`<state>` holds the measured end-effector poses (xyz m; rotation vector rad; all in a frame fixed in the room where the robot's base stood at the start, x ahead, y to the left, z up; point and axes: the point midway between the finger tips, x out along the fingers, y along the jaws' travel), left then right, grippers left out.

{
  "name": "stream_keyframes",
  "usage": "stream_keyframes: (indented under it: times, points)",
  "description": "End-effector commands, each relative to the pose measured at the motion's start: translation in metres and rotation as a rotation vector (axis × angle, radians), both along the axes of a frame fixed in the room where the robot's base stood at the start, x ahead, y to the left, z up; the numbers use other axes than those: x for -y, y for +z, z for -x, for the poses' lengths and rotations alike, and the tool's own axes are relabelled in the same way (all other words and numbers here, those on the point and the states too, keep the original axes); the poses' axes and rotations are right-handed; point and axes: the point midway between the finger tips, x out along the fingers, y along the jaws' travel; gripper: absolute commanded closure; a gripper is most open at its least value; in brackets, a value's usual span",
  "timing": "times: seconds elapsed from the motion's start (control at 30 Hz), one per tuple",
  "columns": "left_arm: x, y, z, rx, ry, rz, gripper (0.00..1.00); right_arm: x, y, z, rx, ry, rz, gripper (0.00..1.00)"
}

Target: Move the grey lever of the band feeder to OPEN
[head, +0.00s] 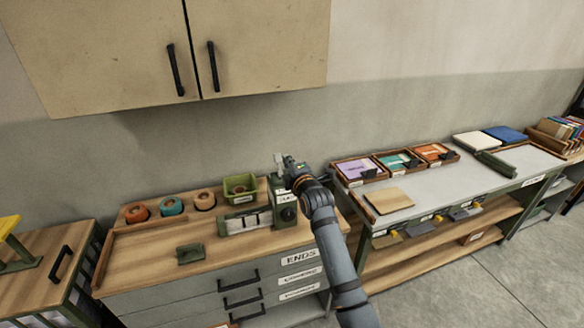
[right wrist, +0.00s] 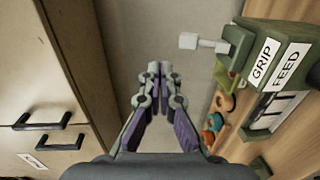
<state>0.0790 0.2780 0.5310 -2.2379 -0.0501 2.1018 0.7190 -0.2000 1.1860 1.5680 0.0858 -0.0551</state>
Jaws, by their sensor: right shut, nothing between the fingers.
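The band feeder (head: 262,217) is a green device on the wooden top of the drawer bench. It also shows in the right wrist view (right wrist: 292,55), with white labels reading GRIP and FEED. Its grey lever (right wrist: 203,42), a pale short bar with a block end, sticks out from the green body toward the fingers' side. My right gripper (right wrist: 160,70) is shut and empty, apart from the lever, with a gap between them. In the head view my right gripper (head: 288,165) is at the feeder's upper end and hides part of it. The left gripper is out of view.
A small green block (head: 190,253) lies in front on the bench. A wall cabinet (head: 160,50) hangs above. A grey table (head: 420,198) with trays is at the right.

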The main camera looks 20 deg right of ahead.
Motion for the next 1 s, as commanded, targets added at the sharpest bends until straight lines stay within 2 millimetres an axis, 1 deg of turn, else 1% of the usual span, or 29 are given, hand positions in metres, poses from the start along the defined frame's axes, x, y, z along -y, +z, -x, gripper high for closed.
stream_keyframes:
  times: [0.03, 0.07, 0.1, 0.2, 0.27, 0.37, 0.5, 0.6, 0.77, 0.83, 0.87, 0.97, 1.0]
  points:
    - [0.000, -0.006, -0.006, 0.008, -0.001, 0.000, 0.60, 0.000, 0.001, 0.009, 0.002, 0.000, 0.000, 1.00]
    - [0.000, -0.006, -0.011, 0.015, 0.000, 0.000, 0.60, 0.000, 0.003, 0.013, 0.002, 0.000, -0.001, 1.00]
    - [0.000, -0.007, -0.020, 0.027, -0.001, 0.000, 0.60, 0.000, 0.006, 0.019, 0.002, 0.000, -0.001, 1.00]
    - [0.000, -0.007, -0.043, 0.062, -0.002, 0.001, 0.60, 0.000, 0.012, 0.029, 0.001, 0.000, -0.001, 1.00]
    - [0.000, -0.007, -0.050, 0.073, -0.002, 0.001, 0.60, 0.001, 0.014, 0.033, 0.000, 0.000, -0.001, 1.00]
    - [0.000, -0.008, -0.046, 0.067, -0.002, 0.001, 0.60, 0.001, 0.016, 0.035, 0.001, 0.000, 0.000, 1.00]
    - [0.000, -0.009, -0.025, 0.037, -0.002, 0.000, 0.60, 0.001, 0.017, 0.035, 0.000, 0.000, 0.000, 1.00]
    - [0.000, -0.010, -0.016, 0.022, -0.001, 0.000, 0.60, 0.001, 0.017, 0.035, 0.000, 0.000, 0.000, 1.00]
    - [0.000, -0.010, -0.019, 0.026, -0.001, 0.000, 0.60, 0.001, 0.015, 0.035, -0.002, 0.000, -0.002, 1.00]
    - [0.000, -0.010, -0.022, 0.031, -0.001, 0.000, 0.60, 0.001, 0.003, 0.034, -0.022, -0.002, -0.017, 1.00]
    - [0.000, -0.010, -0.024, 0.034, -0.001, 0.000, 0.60, 0.001, -0.008, 0.033, -0.039, -0.004, -0.034, 1.00]
    - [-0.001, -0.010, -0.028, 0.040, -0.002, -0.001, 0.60, 0.003, -0.071, 0.033, -0.135, -0.023, -0.125, 1.00]
    - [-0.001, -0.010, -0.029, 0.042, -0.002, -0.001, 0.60, 0.004, -0.105, 0.036, -0.187, -0.036, -0.176, 1.00]
